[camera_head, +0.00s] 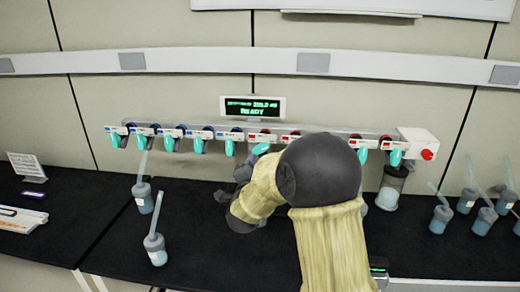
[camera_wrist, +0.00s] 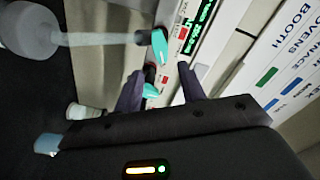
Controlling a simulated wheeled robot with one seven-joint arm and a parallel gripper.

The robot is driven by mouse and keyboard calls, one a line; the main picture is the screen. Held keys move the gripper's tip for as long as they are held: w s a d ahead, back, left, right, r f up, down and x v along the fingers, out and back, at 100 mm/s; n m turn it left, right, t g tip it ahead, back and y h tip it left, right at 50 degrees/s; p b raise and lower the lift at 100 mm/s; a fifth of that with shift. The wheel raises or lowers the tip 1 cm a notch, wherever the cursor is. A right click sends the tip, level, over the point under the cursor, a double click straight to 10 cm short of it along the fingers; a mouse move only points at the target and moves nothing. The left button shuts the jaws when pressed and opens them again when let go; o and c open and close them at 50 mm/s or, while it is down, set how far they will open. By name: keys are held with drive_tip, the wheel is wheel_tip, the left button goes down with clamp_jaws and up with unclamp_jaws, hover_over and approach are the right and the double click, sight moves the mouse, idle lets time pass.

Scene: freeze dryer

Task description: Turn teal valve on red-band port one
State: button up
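A row of teal valves hangs from the white manifold on the wall in the head view. One teal valve (camera_head: 261,149) sits beside my gripper (camera_head: 245,170), near a red-marked port; port numbers are too small to read. In the wrist view, my gripper (camera_wrist: 161,78) is open, with two dark fingers apart. A teal valve (camera_wrist: 151,90) shows between them, closer to the left finger and partly hidden; I cannot tell whether they touch. Another teal valve (camera_wrist: 160,46) lies beyond the fingertips, near a red mark. My arm hides part of the manifold's right half.
More flasks (camera_head: 441,218) stand at right. A white box with a red knob (camera_head: 427,154) ends the manifold.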

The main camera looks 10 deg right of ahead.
sight(261, 151)
drive_tip(key=p+x, duration=0.3)
drive_tip(key=x, duration=0.5)
drive_tip(key=shift+w+d, duration=0.1)
drive_tip(key=shift+w, duration=0.15)
drive_tip(key=shift+w+d+f, duration=0.1)
drive_tip(key=shift+w+d, duration=0.1)
drive_tip(key=shift+w, duration=0.4)
